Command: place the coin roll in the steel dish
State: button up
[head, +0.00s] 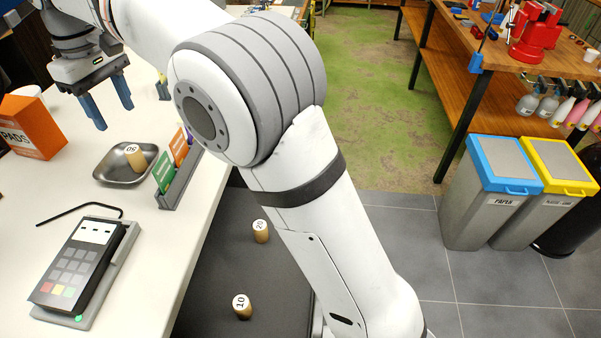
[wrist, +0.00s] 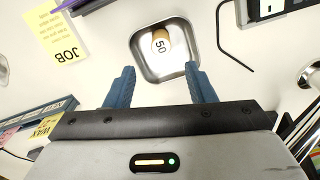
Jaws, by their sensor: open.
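A steel dish (head: 104,172) sits on the white counter, left of centre in the head view. A tan coin roll marked 50 (head: 136,160) is inside it, leaning or lying against the dish wall. The dish (wrist: 141,62) and the coin roll (wrist: 161,43) also show in the wrist view. My gripper (head: 112,108) is open and empty above the counter, behind the dish in the head view. Two more tan coin rolls, marked 20 (head: 260,232) and 10 (head: 242,308), stand on a dark surface below the counter's right side.
Blue-lidded (head: 505,165) and yellow-lidded (head: 560,167) bins stand at right. A yellow JOB note (wrist: 62,40) lies on the counter.

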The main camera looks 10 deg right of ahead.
jog(key=s+d+f+m+t, duration=0.1)
jog(key=s+d+m, duration=0.15)
jog(key=d, duration=0.95)
jog(key=s+d+f+m, duration=0.1)
jog(key=d+m, duration=0.3)
jog(key=d, duration=0.9)
jog(key=s+d+f+m+t, duration=0.1)
jog(key=s+d+f+m, duration=0.1)
jog(key=s+d+f, duration=0.3)
jog(key=s+d+f+m+t, duration=0.1)
jog(key=s+d+f+m, duration=0.2)
jog(key=s+d+f, duration=0.3)
jog(key=s+d, duration=0.3)
jog(key=d, duration=0.1)
jog(key=shift+s, duration=0.1)
